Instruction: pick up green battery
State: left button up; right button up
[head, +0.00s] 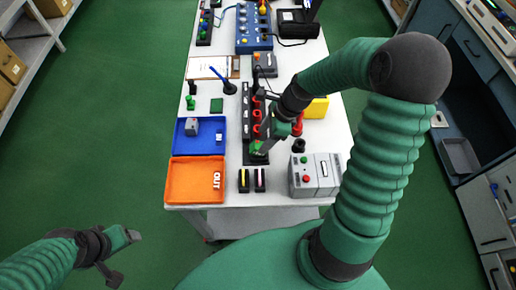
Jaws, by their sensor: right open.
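My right gripper (268,143) reaches down over the near end of a black rack (246,120) with red round sockets. It is open. A small green patch shows at its fingertips, and I cannot tell whether this is the green battery or part of the finger. A small upright green piece (190,103) stands on the left of the table, away from the gripper. It may be a battery, but it is too small to tell. My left gripper (124,258) is open and empty, low at the left over the floor, off the table.
A blue tray (182,142) and an orange OUT tray (180,190) lie at the table's left. A grey box with buttons (324,180) stands at the near right. Two dark blocks (252,181) sit near the front edge. A yellow block (317,108) is behind my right arm.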

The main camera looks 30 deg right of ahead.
aim_at(259, 145)
jog(key=x, duration=0.5)
jog(key=shift+w+f, duration=0.15)
jog(key=shift+f, duration=0.1)
grip_shut()
